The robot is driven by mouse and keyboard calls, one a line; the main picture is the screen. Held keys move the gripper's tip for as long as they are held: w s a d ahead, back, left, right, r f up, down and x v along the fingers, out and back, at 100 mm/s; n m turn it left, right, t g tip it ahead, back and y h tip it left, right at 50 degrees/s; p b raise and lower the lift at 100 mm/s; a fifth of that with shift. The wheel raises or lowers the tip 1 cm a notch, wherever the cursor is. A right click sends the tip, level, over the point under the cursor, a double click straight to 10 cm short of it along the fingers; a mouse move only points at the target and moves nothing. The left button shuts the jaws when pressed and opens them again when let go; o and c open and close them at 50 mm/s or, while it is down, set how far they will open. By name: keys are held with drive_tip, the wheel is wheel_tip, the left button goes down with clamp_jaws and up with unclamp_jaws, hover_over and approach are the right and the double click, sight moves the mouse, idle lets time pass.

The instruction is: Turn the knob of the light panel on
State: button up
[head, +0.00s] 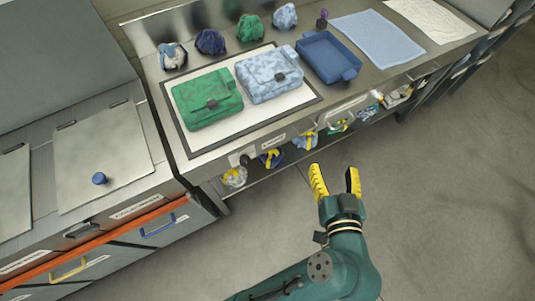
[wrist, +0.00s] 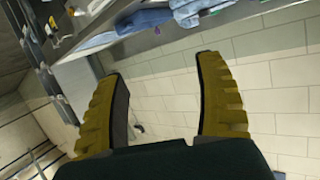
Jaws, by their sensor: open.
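A white panel with a dark frame (head: 283,113), which looks like the light panel, lies on the steel table. A green bag (head: 207,98) and a light blue patterned bag (head: 268,75) lie on it. A small dark knob (head: 245,160) sits on the table's front edge below the panel; its setting is too small to tell. My gripper (head: 333,172) has yellow fingers spread apart with nothing between them. It is in front of the table, right of the knob and apart from it. In the wrist view my gripper (wrist: 162,68) is also open and empty; I cannot make out the knob there.
A blue tray (head: 328,58) and a light blue cloth (head: 378,38) lie on the table's right. Bundles stand along its back. A lower shelf (head: 280,163) holds several items. The left counter has a lid with a blue knob (head: 99,178). The floor (head: 440,170) at right is clear.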

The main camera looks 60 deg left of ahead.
drive_tip(key=s+a+f+n+g+y+b, duration=0.1)
drive_tip(key=s+a+f+g+y+b, duration=0.2)
drive_tip(key=f+b, duration=0.5)
drive_tip(key=s+a+f+n+g+y+b, duration=0.1)
drive_tip(key=s+a+f+n+g+b, duration=0.15)
drive_tip(key=s+f, duration=0.7)
drive_tip(key=g+y+b, duration=0.2)
drive_tip(key=b, duration=0.4)
approach(247, 163)
drive_tip(key=shift+n, duration=0.35)
drive_tip(key=a+b, duration=0.3)
drive_tip(key=a, duration=0.7)
drive_tip(key=shift+w+a+r, duration=0.1)
drive_tip(key=shift+a, duration=0.3)
drive_tip(key=c, duration=1.2)
